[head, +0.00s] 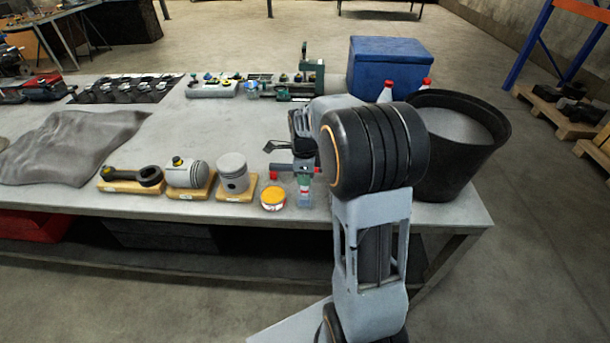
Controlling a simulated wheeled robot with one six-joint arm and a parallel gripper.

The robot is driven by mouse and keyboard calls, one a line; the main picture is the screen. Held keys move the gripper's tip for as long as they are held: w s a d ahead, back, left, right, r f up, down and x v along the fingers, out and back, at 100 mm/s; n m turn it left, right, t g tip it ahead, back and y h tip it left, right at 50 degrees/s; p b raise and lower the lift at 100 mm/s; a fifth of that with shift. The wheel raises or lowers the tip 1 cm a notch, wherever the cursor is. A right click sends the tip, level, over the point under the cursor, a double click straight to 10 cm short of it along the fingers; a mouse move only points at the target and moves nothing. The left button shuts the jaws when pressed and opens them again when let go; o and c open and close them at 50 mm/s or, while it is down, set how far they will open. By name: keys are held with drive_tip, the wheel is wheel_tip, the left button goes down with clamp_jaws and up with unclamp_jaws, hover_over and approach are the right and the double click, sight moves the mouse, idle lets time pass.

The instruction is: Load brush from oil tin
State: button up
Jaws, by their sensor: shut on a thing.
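A small round tin (273,201) with a yellow-orange top and a red-and-white side stands near the front edge of the bench. I take it to be the oil tin. The brush's handle and bristles cannot be made out at this size.
A black bucket (470,165) and a blue box (388,66) stand right and behind. A grey cloth (70,145) lies left. The middle bench is clear.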

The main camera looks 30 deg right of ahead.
clamp_jaws()
drive_tip(key=shift+r, duration=0.1)
drive_tip(key=shift+r+p, duration=2.55)
drive_tip(key=shift+r, duration=0.65)
